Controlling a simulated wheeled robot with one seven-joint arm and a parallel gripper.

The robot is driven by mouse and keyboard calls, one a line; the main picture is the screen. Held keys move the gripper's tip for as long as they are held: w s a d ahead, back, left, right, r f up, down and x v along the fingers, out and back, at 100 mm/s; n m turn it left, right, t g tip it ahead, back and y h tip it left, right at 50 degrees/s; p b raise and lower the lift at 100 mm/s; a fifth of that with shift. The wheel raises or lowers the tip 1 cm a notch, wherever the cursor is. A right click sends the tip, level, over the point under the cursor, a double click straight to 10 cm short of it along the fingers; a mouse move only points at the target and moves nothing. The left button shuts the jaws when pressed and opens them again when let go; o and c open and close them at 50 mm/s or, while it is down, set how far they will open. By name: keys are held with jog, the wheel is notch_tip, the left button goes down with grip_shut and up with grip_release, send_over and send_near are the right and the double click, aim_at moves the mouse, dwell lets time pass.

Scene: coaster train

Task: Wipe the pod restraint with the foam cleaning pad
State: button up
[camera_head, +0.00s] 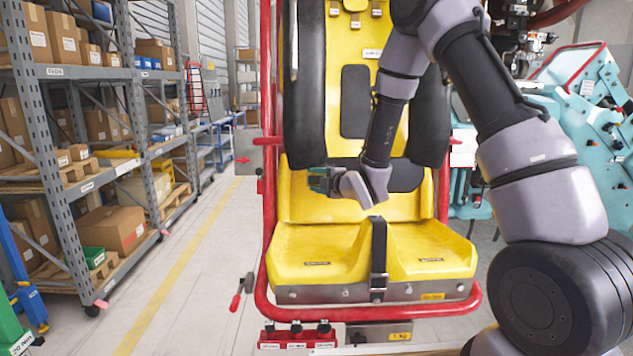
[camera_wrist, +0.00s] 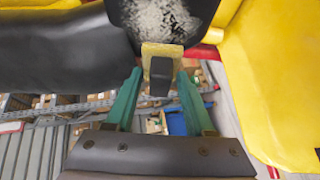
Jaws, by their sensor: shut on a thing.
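The pod restraint shows as two long black padded bars; the left one (camera_head: 304,95) and the right one (camera_head: 458,120) hang in front of the yellow seat. In the wrist view a black restraint surface (camera_wrist: 122,12) at the top carries a pale speckled patch (camera_wrist: 165,16). My gripper (camera_head: 320,180) is at the lower end of the left bar. Its teal fingers (camera_wrist: 161,84) are shut on the foam cleaning pad (camera_wrist: 162,50), a yellowish piece with a dark grip block. The pad overlaps the lower part of the black surface in view; contact cannot be told.
The yellow seat (camera_head: 315,250) with a black buckle strap (camera_head: 378,255) stands inside a red tube frame (camera_head: 268,220). Shelving with boxes (camera_head: 90,130) lines the left. Teal machinery (camera_head: 590,120) stands at the right. The floor aisle (camera_head: 200,250) on the left is clear.

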jog(key=shift+w+f, duration=0.25)
jog(key=shift+w, duration=0.8)
